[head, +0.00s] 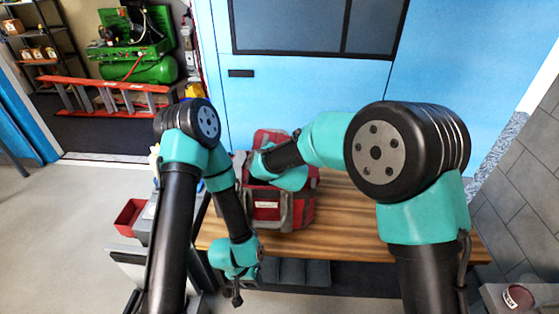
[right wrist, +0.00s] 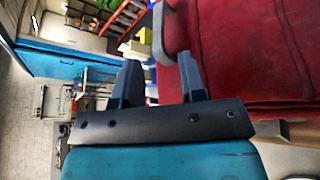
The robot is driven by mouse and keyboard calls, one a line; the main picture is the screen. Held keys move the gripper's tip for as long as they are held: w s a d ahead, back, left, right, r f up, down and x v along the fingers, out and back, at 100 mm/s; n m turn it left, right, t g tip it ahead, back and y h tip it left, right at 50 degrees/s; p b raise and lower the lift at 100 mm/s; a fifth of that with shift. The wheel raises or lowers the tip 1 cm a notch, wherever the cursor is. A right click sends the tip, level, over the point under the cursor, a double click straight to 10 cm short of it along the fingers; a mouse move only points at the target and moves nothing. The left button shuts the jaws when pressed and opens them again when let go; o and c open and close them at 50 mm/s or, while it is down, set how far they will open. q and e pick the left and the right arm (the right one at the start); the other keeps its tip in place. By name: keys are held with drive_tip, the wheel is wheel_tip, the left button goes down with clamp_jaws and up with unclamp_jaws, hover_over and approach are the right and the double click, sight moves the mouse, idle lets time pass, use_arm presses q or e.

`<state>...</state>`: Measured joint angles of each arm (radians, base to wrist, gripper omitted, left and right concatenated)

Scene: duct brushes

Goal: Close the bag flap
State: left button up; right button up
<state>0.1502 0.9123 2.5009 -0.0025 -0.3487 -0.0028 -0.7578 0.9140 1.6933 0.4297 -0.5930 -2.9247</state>
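The red and grey bag (head: 267,207) stands on the wooden bench in the head view. A red panel (head: 268,137), seemingly its flap, stands raised at the back. My right arm reaches over the bag from the right; its gripper is mostly hidden behind the arm. In the right wrist view my right gripper (right wrist: 160,82) has its two dark fingers apart. Red fabric (right wrist: 240,50) with a grey edge lies right beside and partly behind the fingers; I cannot tell if they touch. My left gripper (head: 237,292) points down in front of the bench, clear of the bag, its opening unclear.
The wooden bench (head: 350,220) has free room right of the bag. A blue wall (head: 310,90) stands behind it. A red bin (head: 130,217) is at the left. A red ladder (head: 110,90) and a green compressor (head: 145,68) are farther back.

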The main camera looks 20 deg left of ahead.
drive_tip(key=v, duration=0.9)
drive_tip(key=shift+d, duration=0.1)
